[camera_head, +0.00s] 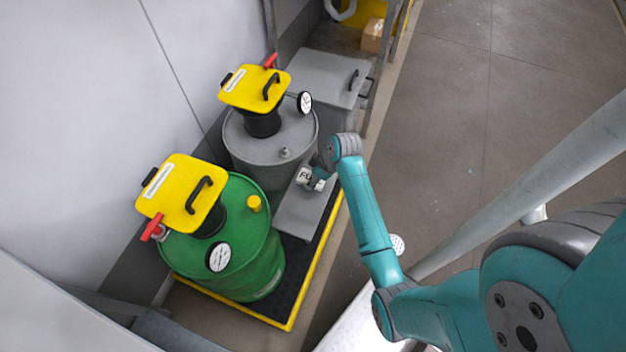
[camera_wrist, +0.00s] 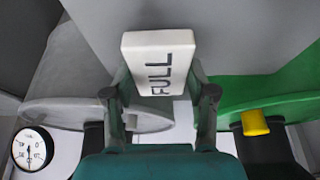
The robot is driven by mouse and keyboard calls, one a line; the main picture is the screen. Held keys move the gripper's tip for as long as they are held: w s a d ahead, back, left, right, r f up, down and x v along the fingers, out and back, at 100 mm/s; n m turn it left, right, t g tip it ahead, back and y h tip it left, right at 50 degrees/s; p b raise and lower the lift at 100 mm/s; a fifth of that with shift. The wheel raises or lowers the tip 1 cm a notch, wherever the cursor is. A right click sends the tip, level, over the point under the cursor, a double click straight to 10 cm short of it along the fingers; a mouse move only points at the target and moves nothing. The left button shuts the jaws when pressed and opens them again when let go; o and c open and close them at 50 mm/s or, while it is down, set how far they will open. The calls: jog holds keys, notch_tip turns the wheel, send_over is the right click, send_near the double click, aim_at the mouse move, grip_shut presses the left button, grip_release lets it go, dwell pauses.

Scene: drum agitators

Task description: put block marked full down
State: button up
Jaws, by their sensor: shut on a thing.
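The white block marked FULL (camera_wrist: 160,62) is between the two fingers of my gripper (camera_wrist: 160,100) in the wrist view, with its lettered face toward the camera. My gripper is shut on it. I cannot tell whether the block touches that surface. Part of the block is hidden by my gripper.
A green drum (camera_head: 262,270) with a yellow-topped agitator (camera_head: 178,190) stands at front left. A grey drum (camera_head: 245,150) with another yellow top (camera_head: 250,88) stands behind it. Both have gauges. A yellow-edged black pallet (camera_head: 285,323) lies beneath. A grey lidded box (camera_head: 318,75) stands farther back.

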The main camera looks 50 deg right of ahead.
jog(key=shift+f, duration=0.95)
jog(key=shift+f, duration=0.15)
jog(key=o, duration=1.1)
jog(key=shift+o, duration=0.2)
